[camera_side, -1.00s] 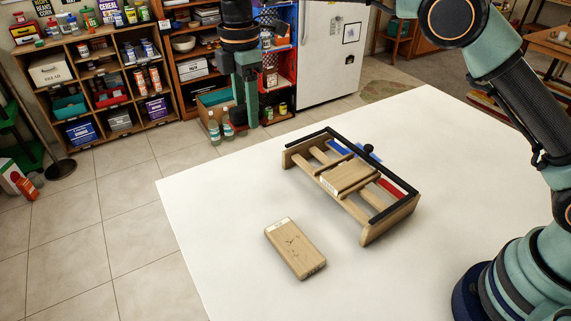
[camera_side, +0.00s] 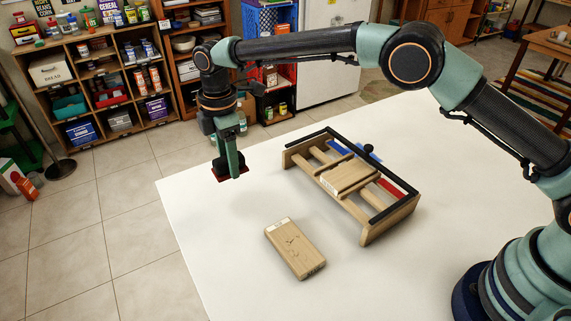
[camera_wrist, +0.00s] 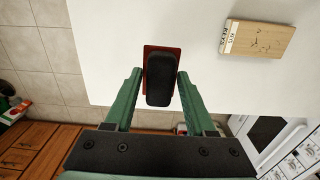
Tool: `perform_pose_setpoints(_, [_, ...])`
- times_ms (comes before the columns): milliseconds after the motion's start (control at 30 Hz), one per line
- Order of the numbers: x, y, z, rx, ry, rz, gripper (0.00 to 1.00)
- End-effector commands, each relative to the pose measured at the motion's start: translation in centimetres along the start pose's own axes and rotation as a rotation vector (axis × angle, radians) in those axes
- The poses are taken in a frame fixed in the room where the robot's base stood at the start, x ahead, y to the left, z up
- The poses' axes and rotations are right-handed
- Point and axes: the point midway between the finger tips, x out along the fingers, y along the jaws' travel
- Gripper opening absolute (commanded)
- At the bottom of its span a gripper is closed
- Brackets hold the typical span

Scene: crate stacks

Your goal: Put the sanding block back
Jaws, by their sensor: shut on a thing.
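My gripper (camera_side: 231,158) is shut on the sanding block (camera_side: 233,172), which has a black grip on a red base. In the wrist view the black grip (camera_wrist: 159,80) sits between the green fingers, with the red base (camera_wrist: 149,50) showing past it. The block appears held above the white table near its far left edge. The wooden rack (camera_side: 373,232) stands to the right, with rails, a black bar, and blue and red areas. A wooden block (camera_side: 349,175) lies across its middle.
A second wooden block (camera_side: 295,247) with dark marks lies on the table in front of the rack; it also shows in the wrist view (camera_wrist: 262,39). The white table (camera_side: 225,230) is otherwise clear. Shelves stand beyond it.

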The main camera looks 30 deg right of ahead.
Motion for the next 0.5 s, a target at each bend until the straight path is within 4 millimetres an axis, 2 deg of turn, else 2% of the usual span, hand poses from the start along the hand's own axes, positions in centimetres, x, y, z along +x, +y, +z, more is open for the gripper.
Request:
perform_pose_setpoints(100, [2.7, 0.0, 0.0, 0.0, -0.001, -0.003, 0.0])
perform_pose_setpoints(200, [4.1, 0.0, 0.0, 0.0, 0.0, -0.001, 0.0])
perform_pose_setpoints(500, [6.3, 0.0, 0.0, 0.0, -0.001, -0.001, 0.0])
